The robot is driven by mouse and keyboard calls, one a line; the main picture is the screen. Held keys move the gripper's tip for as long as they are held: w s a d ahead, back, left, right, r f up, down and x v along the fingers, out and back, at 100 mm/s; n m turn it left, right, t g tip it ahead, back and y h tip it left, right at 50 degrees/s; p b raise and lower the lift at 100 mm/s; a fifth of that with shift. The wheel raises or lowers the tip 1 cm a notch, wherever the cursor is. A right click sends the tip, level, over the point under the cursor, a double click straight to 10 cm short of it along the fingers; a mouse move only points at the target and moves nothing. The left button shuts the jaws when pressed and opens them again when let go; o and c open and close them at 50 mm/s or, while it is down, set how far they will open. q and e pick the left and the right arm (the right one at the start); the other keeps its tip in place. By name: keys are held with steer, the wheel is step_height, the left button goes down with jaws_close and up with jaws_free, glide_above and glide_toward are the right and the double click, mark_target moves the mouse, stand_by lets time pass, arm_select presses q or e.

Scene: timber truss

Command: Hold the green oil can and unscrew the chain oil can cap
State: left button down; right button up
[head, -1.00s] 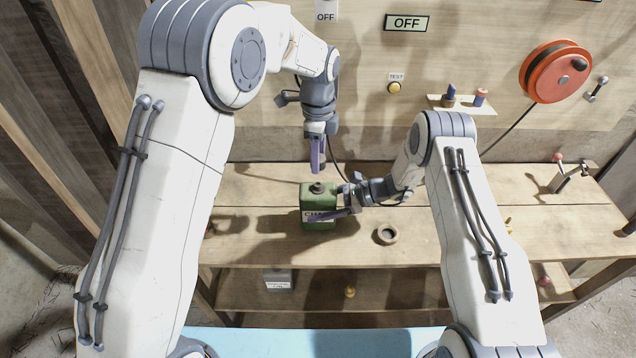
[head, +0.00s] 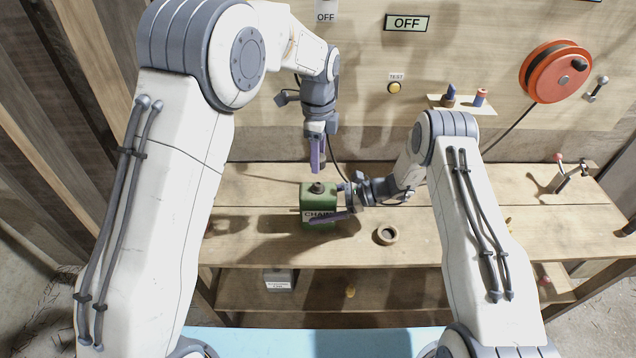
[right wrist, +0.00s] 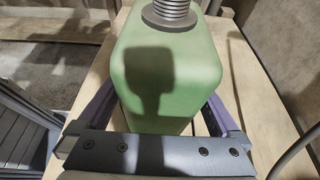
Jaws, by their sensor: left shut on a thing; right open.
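The green oil can (head: 318,197) stands upright on the bench, its "CHAIN" label facing me. In the right wrist view the can (right wrist: 170,75) fills the middle, and its bare screw thread (right wrist: 172,12) shows at the top. My left gripper (head: 318,166) is above the can, pointing down, shut on the cap, which is mostly hidden by the fingers. My right gripper (head: 332,205) reaches in from the right, open, with one finger on each side of the can. In its wrist view the fingers (right wrist: 165,112) flank the can, with narrow gaps showing.
A small round ring or cup (head: 387,234) stands on the workbench (head: 430,220) right of the can. A labelled container (head: 279,279) is on the shelf below. A red reel (head: 555,72) hangs on the wall.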

steer(key=v, duration=1.1)
steer(key=shift+d, duration=0.25)
steer(key=shift+r, duration=0.2)
